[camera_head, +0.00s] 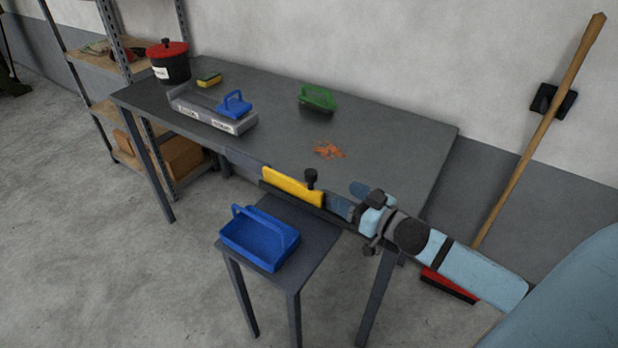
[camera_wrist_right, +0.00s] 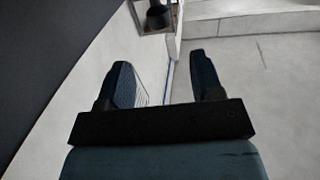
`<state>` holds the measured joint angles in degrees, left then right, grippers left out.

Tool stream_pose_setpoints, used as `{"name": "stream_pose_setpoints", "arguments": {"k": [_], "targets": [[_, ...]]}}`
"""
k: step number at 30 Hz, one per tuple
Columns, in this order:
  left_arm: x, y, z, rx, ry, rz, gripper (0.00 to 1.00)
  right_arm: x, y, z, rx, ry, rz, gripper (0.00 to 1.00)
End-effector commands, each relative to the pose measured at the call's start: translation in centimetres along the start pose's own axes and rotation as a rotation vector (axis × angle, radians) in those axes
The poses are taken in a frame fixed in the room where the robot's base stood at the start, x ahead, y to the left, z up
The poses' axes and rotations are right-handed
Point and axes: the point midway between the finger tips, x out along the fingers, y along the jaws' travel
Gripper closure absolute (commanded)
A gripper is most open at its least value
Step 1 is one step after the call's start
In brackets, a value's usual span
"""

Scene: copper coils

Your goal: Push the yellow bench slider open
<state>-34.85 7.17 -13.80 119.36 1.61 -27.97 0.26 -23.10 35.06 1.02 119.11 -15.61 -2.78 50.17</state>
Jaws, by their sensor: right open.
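The yellow bench slider (camera_head: 290,187) sits along the front edge of the grey workbench, with a black knob (camera_head: 311,177) standing near its right end. My right gripper (camera_head: 343,202) is just to the right of the slider in the head view, at the bench's front edge. In the right wrist view my right gripper (camera_wrist_right: 163,80) has its two fingers apart with nothing held between them. A dark round shape at the top of that view may be the knob; I cannot tell surely. Whether a finger touches the slider cannot be told. My left gripper is not in view.
A blue tray (camera_head: 242,240) stands on a small side table (camera_head: 317,233) in front of the slider. On the workbench (camera_head: 391,155) are a green brush (camera_head: 317,97), orange scraps (camera_head: 328,150), a grey box (camera_head: 198,113), a blue-handled tool (camera_head: 235,104) and a red-lidded pot (camera_head: 171,68).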

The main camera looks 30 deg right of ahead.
Motion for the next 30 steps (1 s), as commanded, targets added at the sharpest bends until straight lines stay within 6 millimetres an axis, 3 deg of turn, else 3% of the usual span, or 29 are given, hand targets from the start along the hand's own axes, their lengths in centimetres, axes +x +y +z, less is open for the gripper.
{"name": "stream_pose_setpoints", "arguments": {"k": [8, 21, 30], "targets": [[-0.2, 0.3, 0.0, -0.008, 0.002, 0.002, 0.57, 3.0, 0.1, -0.2, -0.002, 0.004, -0.002, 0.40], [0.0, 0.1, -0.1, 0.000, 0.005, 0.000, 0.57, 10.7, 0.1, -0.2, -0.001, 0.003, -0.001, 0.40], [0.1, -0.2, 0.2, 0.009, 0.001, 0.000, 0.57, 13.5, 0.0, -0.1, 0.001, 0.000, -0.001, 0.40]]}}
